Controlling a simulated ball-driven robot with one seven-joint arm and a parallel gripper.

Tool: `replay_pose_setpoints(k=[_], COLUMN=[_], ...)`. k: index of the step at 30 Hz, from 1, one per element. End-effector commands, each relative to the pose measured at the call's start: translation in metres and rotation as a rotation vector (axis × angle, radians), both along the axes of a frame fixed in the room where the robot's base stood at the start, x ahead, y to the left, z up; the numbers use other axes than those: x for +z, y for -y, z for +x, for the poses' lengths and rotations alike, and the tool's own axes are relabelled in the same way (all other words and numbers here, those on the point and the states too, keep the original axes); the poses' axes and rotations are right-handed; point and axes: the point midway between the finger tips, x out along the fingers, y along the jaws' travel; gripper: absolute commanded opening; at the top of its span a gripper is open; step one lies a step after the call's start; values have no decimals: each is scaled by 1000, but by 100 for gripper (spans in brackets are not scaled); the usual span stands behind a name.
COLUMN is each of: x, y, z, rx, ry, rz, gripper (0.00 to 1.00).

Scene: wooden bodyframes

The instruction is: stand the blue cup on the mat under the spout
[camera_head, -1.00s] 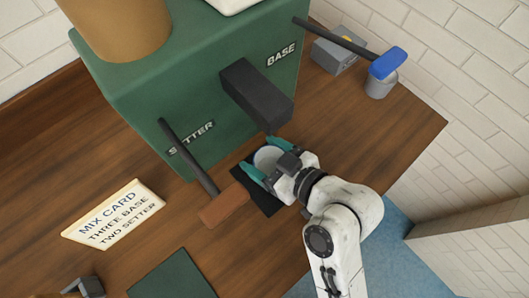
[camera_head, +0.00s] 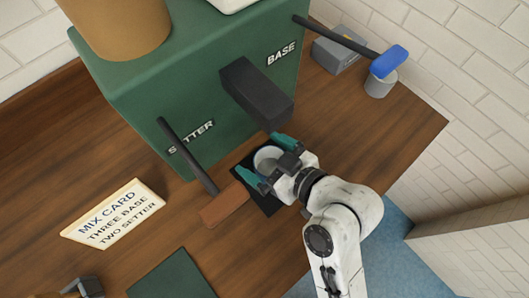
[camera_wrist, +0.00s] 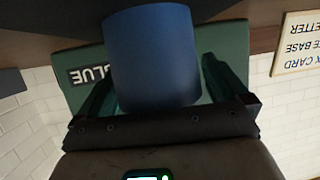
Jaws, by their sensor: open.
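The blue cup (camera_head: 267,158) stands on the black mat (camera_head: 268,204), seen from above in the head view. The dark spout (camera_head: 257,92) juts from the green machine just above and behind it. My gripper (camera_head: 268,160) is open, with a teal finger on either side of the cup and a gap to it. In the wrist view the cup (camera_wrist: 152,58) fills the space between the spread fingers of my gripper (camera_wrist: 158,88). The cup's contents are not clear.
The SETTER lever's brown handle (camera_head: 222,205) lies close left of the mat. The BASE lever's blue handle (camera_head: 388,62) is at the right, near a grey cup (camera_head: 380,86) and grey box (camera_head: 336,54). The mix card (camera_head: 113,214) and a green mat (camera_head: 172,279) lie to the left.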

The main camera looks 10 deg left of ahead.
Motion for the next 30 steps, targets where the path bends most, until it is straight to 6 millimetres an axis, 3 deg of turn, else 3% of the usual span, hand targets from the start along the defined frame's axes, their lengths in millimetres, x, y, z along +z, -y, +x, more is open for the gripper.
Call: replay_pose_setpoints(k=[8, 21, 30], x=[4, 38, 41], y=[13, 77, 88], z=[-7, -41, -48], rx=[-2, -2, 0], ry=[0, -2, 1], rz=[0, -1, 0], gripper=[100, 100, 100])
